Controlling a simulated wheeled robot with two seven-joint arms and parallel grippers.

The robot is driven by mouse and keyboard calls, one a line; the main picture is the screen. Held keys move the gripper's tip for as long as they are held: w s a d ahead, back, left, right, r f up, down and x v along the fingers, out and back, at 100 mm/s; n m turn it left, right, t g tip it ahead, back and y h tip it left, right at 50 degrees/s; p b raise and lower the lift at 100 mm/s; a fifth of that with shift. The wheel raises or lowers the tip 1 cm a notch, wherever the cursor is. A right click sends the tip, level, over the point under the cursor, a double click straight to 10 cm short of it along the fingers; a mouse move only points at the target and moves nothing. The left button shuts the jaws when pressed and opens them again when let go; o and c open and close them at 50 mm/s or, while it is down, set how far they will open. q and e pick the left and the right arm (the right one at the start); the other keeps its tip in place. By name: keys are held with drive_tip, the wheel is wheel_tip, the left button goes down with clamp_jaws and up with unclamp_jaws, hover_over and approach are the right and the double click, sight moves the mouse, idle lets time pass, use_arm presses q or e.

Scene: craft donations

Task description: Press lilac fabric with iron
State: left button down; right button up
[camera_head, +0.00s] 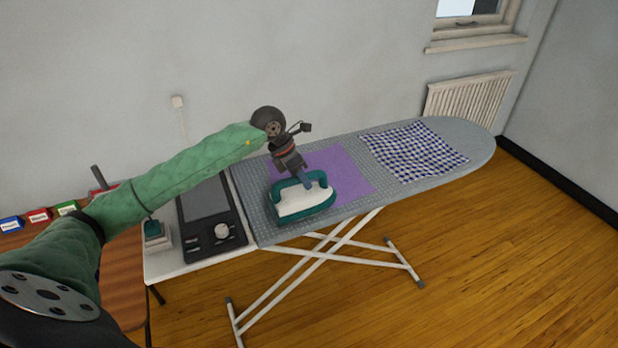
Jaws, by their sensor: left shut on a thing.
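The lilac fabric (346,168) lies flat on the grey ironing board (399,189). The teal and white iron (305,202) is at the near left part of the fabric, partly over the bare board. I cannot tell whether its sole touches the surface. My left gripper (304,181) is shut on the iron's teal handle from above. The iron and the gripper hide part of the fabric. My right gripper is not in view.
A blue and white checked cloth (414,152) lies on the board to the right of the lilac fabric. A dark iron rest (209,222) adjoins the board's left end. A wooden table (22,262) with small coloured boxes stands at left. A radiator (468,98) hangs behind.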

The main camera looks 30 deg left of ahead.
sight(283, 184)
use_arm(q)
drive_tip(key=shift+s+a+f+b, duration=0.1)
drive_tip(key=shift+s+a+b, duration=0.4)
drive_tip(key=shift+s+a, duration=0.4)
drive_tip(key=shift+s+a+f+b, duration=0.1)
drive_tip(key=shift+s+a+b, duration=0.45)
drive_tip(key=shift+s, duration=0.4)
drive_tip(key=shift+s+a+r, duration=0.15)
drive_tip(key=shift+s+a, duration=0.2)
drive_tip(key=shift+a, duration=0.05)
wheel_tip(283, 184, up, 12)
drive_tip(key=p, duration=0.2)
drive_tip(key=shift+p, duration=0.4)
drive_tip(key=shift+w+r, duration=0.1)
